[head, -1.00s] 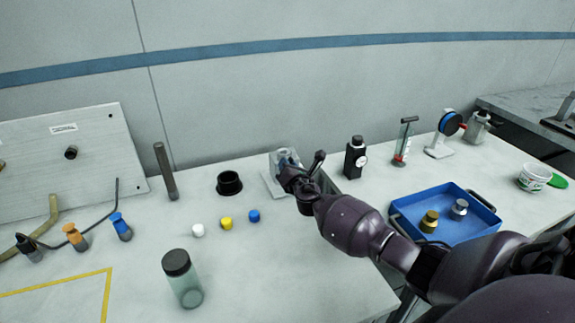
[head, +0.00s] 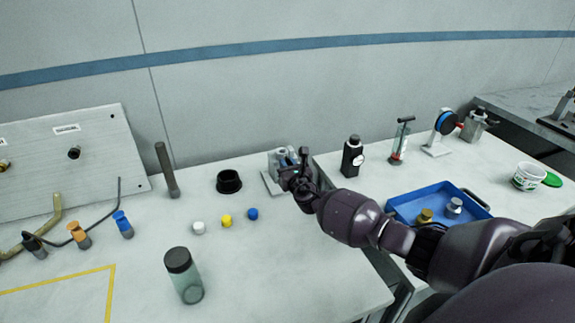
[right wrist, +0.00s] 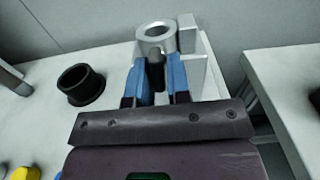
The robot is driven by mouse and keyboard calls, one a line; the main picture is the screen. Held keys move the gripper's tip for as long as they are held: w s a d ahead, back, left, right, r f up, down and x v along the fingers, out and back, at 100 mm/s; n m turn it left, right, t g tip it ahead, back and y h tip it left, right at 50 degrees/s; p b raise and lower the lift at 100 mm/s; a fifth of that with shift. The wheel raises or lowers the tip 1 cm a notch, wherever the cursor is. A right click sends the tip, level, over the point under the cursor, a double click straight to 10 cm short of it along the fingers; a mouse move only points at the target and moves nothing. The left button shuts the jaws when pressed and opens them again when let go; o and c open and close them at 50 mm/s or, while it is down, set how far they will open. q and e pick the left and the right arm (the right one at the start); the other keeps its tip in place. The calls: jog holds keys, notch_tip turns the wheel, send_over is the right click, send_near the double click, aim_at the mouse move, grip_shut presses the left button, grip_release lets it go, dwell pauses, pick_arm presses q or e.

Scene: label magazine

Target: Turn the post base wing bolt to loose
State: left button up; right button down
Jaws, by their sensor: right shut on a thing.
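The post base shows in the right wrist view as a pale block with a silver ring (right wrist: 157,31) on top and upright plates beside it. In the head view the post base (head: 270,183) stands near the back right of the left table, mostly behind my right gripper (head: 289,163). The dark wing bolt (right wrist: 156,70) sits between the two blue fingers of my right gripper (right wrist: 157,82), which are shut on it. The fingers hide part of the bolt, and its turn angle is hard to tell. My left gripper is not in view.
A black cup (head: 229,182) stands left of the post base, with a dark upright rod (head: 166,170) beyond it. White, yellow and blue caps (head: 252,214) lie in front. A gap separates the right table, which holds a black bottle (head: 352,158) and a blue tray (head: 407,212).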

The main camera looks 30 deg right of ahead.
dwell(0.3)
jog(key=c, duration=1.2)
grip_release()
jog(key=shift+s, duration=0.1)
jog(key=shift+s, duration=0.2)
jog(key=p+v, duration=0.2)
jog(key=v, duration=0.8)
jog(key=shift+s, duration=0.1)
